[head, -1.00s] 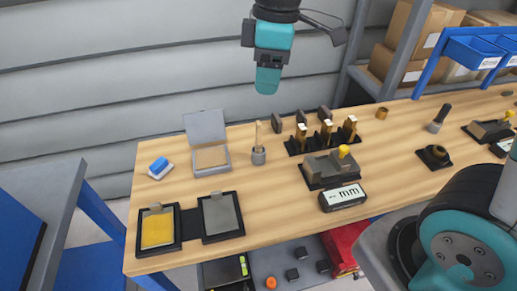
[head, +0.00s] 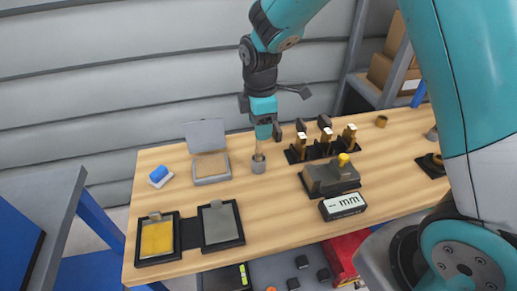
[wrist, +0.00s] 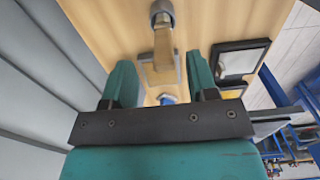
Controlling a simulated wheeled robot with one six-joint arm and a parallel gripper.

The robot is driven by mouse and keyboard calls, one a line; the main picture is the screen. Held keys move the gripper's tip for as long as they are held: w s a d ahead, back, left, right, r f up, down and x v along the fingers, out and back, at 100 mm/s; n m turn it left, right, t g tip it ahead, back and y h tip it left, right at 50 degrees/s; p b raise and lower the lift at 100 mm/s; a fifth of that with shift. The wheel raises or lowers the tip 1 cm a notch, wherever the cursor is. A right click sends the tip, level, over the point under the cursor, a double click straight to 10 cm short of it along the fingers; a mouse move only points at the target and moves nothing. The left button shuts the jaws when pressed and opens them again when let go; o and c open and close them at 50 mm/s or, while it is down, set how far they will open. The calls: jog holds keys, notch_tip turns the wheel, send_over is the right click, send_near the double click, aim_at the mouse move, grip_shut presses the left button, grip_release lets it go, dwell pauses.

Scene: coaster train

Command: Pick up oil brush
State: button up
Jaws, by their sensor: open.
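The oil brush (head: 259,149) stands upright in a small grey cup (head: 258,167) on the wooden bench, its pale handle pointing up. My gripper (head: 267,132) is directly above it, pointing down, with the fingers around or just over the handle top. In the wrist view the two teal fingers (wrist: 161,84) are spread apart. The brush handle (wrist: 163,48) shows in the gap between them, and the cup (wrist: 161,12) is at the top edge. I cannot tell whether a finger touches the handle; nothing is gripped.
An open box (head: 211,167) stands left of the cup. A black rack with several upright pieces (head: 322,149) is close on the right. A grey block with a yellow knob (head: 330,175) and a display marked mm (head: 342,203) lie in front. Two framed plates (head: 220,224) are front left.

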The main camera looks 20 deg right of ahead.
aim_at(258, 150)
jog(key=shift+s+a+f+p, duration=0.15)
jog(key=shift+f+p, duration=0.3)
jog(key=shift+f, duration=0.9)
jog(key=shift+a+f+p, duration=0.1)
jog(key=shift+f+p, duration=0.3)
jog(key=shift+f, duration=0.95)
grip_shut()
